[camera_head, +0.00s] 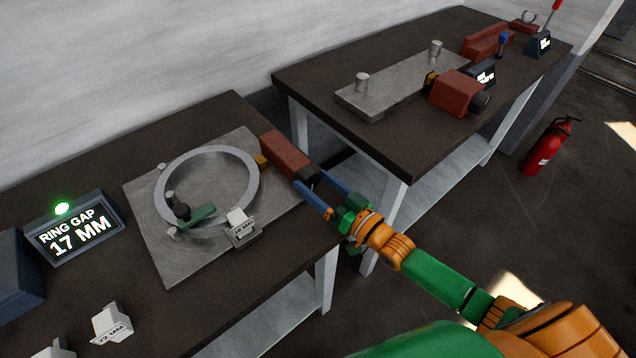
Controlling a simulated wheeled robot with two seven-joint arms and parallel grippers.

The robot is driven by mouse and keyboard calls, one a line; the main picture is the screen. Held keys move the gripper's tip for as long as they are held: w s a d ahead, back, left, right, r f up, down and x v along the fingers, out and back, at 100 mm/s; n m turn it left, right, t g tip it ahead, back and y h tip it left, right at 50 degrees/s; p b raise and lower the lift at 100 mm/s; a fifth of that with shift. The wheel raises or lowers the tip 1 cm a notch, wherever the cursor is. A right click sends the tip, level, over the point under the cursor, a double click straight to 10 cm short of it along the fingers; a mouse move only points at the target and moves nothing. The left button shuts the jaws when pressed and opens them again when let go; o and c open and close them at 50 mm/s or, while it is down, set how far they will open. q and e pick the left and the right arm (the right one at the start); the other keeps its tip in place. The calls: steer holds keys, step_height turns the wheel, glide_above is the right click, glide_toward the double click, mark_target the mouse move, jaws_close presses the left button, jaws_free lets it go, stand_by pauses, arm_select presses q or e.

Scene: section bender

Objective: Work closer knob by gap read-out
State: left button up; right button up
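The closer is a red block (285,156) with a brass tip (262,161) toward the steel ring (254,182) and a dark knob (309,175) at its outer end. The blue fingers of my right gripper (311,179) lie either side of the knob. Whether they press on it is too small to tell. The gap read-out (82,240) shows "RING GAP 17 MM" under a lit green lamp (62,208). The ring lies on a steel plate (160,258). A pale labelled block (241,224), reading about 26 MM, is at its front edge. My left gripper is not in view.
A pale block marked 22 MM (111,322) stands on the near bench (210,310). A second bench (400,140) at the upper right holds another plate (385,95) and red block (454,93). A fire extinguisher (549,147) stands on the floor.

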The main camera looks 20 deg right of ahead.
steer(key=shift+o, duration=0.3)
steer(key=shift+s+d+f, duration=0.1)
steer(key=shift+s+d, duration=0.1)
steer(key=shift+s, duration=0.2)
steer(key=v, duration=0.6)
steer(key=shift+s+d, duration=0.1)
